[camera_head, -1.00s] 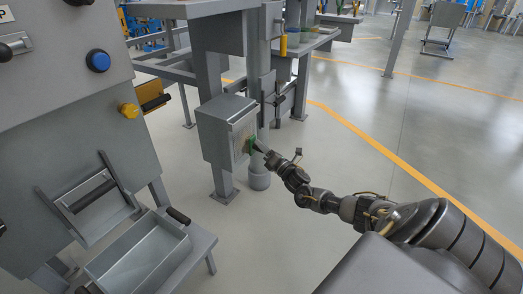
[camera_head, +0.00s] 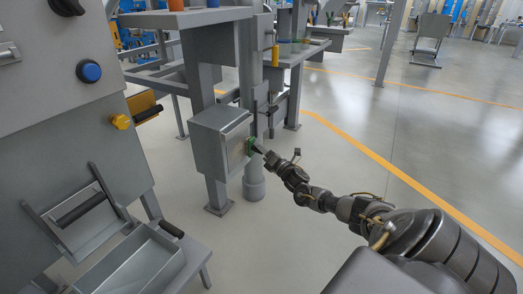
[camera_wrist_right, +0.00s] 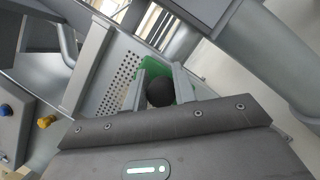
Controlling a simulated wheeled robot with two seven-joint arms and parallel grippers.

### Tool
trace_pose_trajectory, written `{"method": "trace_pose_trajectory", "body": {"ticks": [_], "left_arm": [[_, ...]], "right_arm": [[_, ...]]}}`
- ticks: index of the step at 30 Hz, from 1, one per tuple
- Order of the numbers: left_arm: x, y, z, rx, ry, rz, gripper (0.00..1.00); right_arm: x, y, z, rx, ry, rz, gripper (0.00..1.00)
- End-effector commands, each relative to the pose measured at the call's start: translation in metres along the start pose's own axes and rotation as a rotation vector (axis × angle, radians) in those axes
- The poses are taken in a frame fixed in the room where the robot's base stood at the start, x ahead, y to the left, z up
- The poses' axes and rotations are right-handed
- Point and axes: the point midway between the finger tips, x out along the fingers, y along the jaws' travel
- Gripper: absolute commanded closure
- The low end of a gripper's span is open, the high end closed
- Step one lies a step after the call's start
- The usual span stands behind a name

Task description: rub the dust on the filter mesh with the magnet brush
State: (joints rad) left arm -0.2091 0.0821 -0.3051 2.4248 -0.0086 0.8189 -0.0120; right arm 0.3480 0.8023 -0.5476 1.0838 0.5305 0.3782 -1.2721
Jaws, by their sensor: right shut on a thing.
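My right gripper (camera_head: 259,149) is shut on the dark round handle of the magnet brush. In the right wrist view, the brush's black knob (camera_wrist_right: 160,92) sits between the two fingers, with its green pad (camera_wrist_right: 154,68) behind it. The perforated filter mesh (camera_wrist_right: 122,72) is in the grey housing, just left of the pad. In the head view the green pad (camera_head: 250,143) is at the right edge of the open face of the grey box (camera_head: 211,150). I cannot tell whether it touches the mesh. Dust cannot be made out clearly. My left gripper is not in view.
A grey pipe (camera_head: 254,185) stands right behind the box. The floor to the right is clear.

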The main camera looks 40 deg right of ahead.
Motion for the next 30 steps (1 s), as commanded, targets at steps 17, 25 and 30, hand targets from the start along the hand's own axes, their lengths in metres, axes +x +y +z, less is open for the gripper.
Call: {"method": "trace_pose_trajectory", "body": {"ticks": [17, 25, 30], "left_arm": [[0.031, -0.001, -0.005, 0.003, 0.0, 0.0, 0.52], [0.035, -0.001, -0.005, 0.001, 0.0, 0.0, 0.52], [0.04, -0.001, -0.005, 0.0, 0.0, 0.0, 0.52]], "right_arm": [[-0.005, 0.028, -0.019, 0.007, 0.005, 0.006, 0.91], [-0.011, 0.032, -0.027, 0.004, 0.003, 0.006, 0.91], [-0.012, 0.036, -0.029, 0.005, 0.003, 0.005, 0.91]]}}
